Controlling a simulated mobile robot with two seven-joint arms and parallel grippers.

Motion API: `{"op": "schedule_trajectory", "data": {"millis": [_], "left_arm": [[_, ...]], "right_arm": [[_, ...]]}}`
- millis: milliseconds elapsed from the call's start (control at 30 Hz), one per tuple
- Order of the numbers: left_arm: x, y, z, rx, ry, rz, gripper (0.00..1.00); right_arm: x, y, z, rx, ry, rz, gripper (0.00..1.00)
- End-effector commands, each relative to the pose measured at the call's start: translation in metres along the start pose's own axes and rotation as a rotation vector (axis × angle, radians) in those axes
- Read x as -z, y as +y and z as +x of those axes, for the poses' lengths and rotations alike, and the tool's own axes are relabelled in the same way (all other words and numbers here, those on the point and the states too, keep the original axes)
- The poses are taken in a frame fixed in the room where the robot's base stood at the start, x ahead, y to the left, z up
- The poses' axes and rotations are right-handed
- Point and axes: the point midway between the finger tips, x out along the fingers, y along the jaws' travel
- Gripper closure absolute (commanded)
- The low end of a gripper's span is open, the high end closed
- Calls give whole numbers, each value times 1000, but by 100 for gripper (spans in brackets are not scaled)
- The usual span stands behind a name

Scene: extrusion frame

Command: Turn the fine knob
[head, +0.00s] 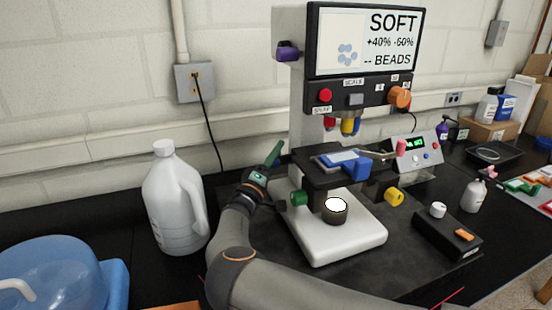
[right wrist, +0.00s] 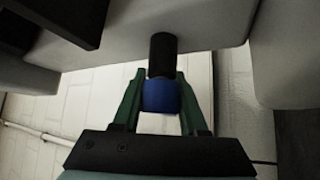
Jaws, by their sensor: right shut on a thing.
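A microscope-like instrument with a white base (head: 310,243) and a black stage (head: 318,167) stands on the bench in the head view. My right gripper (head: 276,150) reaches up at the left side of its column. In the right wrist view my right gripper (right wrist: 160,103) has its green fingers shut on a blue knob (right wrist: 160,96) at the end of a short black shaft (right wrist: 163,54). In the head view this blue knob is hidden. No label on it is readable. A green knob (head: 299,198) and a yellow knob (head: 394,197) sit lower on the instrument. My left gripper is out of view.
A white jug (head: 174,200) stands left of my arm. A screen (head: 368,40) reads "SOFT", "+40% -60%" and "BEADS". A control box (head: 415,152) and a black box (head: 447,232) with a white and an orange knob are to the right. A purple knob (head: 288,51) sits higher up.

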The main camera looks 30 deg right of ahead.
Motion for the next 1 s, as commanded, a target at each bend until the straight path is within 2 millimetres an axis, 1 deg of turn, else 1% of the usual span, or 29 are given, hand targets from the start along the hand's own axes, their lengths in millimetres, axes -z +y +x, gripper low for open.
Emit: {"op": "schedule_trajectory", "data": {"millis": [167,633,667,900,1000], "left_arm": [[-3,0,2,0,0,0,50],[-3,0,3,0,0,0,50],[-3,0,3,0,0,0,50],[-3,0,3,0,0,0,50],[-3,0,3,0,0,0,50]], "right_arm": [[-1,-1,0,-13,-1,15,100],[0,0,0,-18,-2,20,100],[0,0,0,-18,-2,20,55],[0,1,0,-18,-1,19,28],[0,1,0,-19,-1,19,28]]}}
